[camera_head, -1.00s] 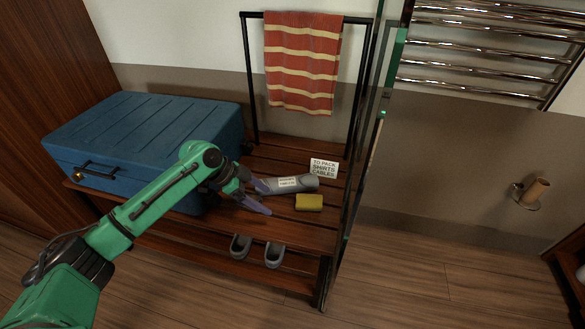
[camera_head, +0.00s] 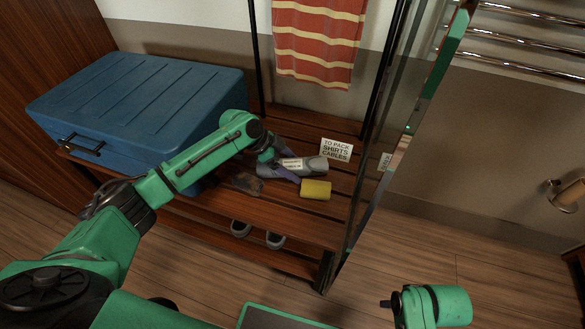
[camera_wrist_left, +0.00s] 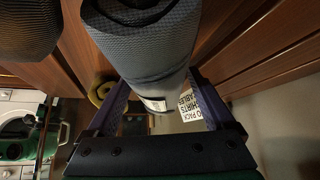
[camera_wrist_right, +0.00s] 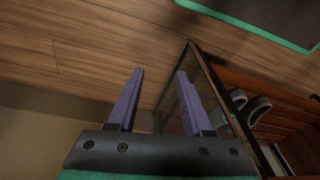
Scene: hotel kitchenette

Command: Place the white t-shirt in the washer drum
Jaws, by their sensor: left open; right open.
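No white t-shirt shows in any view. A white front with a round door, probably the washer (camera_wrist_left: 18,122), shows at the left edge of the left wrist view; its drum inside cannot be made out. My left gripper (camera_head: 284,172) is open at a grey labelled cylinder (camera_head: 310,165) lying on the slatted bench. In the left wrist view the fingers (camera_wrist_left: 158,98) stand on either side of the cylinder (camera_wrist_left: 145,45); contact cannot be told. My right gripper (camera_wrist_right: 160,75) is open and empty above the wooden floor in the right wrist view.
The bench (camera_head: 290,228) also holds a blue suitcase (camera_head: 135,100), a yellow block (camera_head: 316,190) and a packing sign (camera_head: 336,150). Grey shoes (camera_head: 257,234) sit below. A glass panel (camera_head: 400,150) stands right of the bench. A striped towel (camera_head: 315,40) hangs behind.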

